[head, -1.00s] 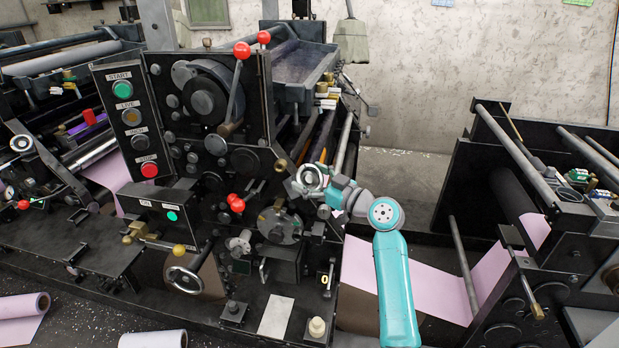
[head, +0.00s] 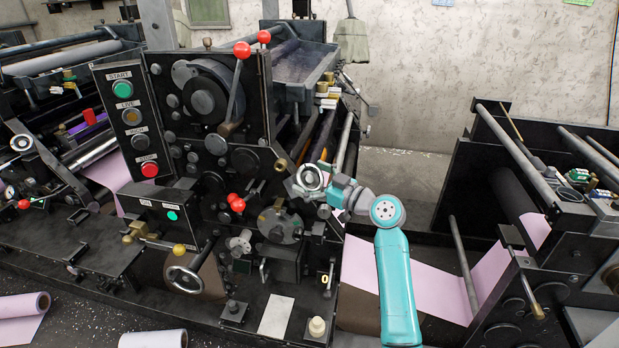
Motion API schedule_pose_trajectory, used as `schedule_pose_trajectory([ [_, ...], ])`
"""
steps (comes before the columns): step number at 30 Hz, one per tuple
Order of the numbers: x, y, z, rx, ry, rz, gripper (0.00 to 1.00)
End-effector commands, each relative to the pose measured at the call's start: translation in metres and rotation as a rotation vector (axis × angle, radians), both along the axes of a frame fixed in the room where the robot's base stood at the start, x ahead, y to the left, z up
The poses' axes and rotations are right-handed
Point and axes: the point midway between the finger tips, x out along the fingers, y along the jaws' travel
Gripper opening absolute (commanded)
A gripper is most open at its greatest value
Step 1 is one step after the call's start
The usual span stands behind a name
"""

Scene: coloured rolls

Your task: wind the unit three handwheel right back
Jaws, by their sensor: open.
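A small pale-rimmed handwheel (head: 312,178) sits on the right side of the middle press unit, beside the end of my teal arm. My gripper (head: 302,185) is at this wheel, its grey fingers open around or beside the rim. The view is too small to tell whether they touch it. A larger chrome handwheel (head: 184,279) stands low at the front left of the same unit, away from my gripper. No unit number is readable, so I cannot tell which unit is three.
The middle unit carries a button panel (head: 131,122) and red-knobbed levers (head: 242,50). A pink web (head: 430,285) runs behind my arm to the right-hand unit (head: 545,190). Pale rolls (head: 153,339) lie at the front left.

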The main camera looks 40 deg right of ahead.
Motion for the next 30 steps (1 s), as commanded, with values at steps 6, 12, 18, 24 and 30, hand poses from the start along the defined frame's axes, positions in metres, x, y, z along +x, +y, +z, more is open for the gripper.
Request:
schedule_pose_trajectory([
  [6,-0.013,-0.004,-0.001,0.001,0.0,-0.003,1.0],
  [12,-0.049,-0.013,-0.003,0.001,0.001,-0.004,1.0],
  [18,-0.086,-0.021,-0.004,0.0,0.0,-0.004,1.0],
  [24,-0.11,-0.026,-0.004,0.0,0.001,-0.001,1.0],
  [30,-0.117,-0.027,-0.005,0.0,0.0,0.0,1.0],
])
